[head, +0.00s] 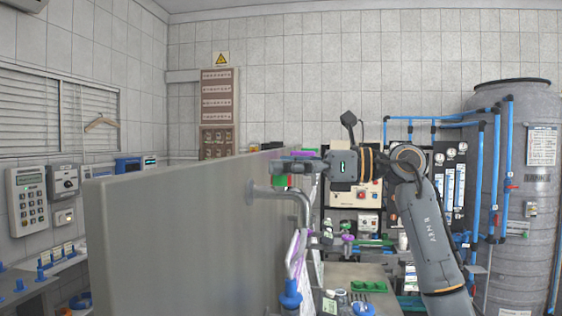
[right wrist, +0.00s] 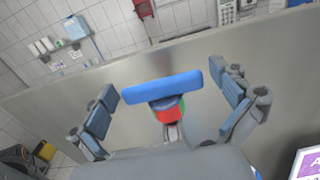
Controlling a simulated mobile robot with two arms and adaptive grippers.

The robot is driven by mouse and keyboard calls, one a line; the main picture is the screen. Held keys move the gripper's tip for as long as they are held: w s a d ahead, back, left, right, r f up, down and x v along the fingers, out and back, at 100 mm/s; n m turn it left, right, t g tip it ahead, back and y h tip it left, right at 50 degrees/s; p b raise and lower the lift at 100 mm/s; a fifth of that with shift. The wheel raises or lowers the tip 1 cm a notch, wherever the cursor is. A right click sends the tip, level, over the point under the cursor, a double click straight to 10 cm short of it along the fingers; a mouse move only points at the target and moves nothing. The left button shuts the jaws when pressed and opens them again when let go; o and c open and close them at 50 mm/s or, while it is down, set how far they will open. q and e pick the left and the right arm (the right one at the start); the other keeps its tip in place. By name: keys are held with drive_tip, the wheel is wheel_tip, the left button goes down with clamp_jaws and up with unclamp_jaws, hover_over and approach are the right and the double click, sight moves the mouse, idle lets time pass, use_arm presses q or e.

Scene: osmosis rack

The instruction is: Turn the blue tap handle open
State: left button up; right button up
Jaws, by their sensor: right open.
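The blue tap handle (right wrist: 162,91) is a bar lying crosswise in the right wrist view, tilted slightly up to the right. Red and green parts of the tap (right wrist: 170,115) show just below it. My right gripper (right wrist: 168,104) is open, with one finger on each side of the handle and visible gaps between. In the head view my right gripper (head: 298,166) reaches left to the edge of a grey panel. A small red and green piece (head: 281,181) shows under its fingers; the blue handle cannot be made out there. My left gripper is not in view.
A large grey panel (head: 180,235) stands at the left of the arm, with a bent metal pipe (head: 300,200) on its side. A bench (head: 355,275) with small items lies below the arm. A big grey tank (head: 520,200) with blue pipes stands at the right.

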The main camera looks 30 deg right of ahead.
drive_tip(key=shift+c, duration=0.2)
drive_tip(key=c, duration=1)
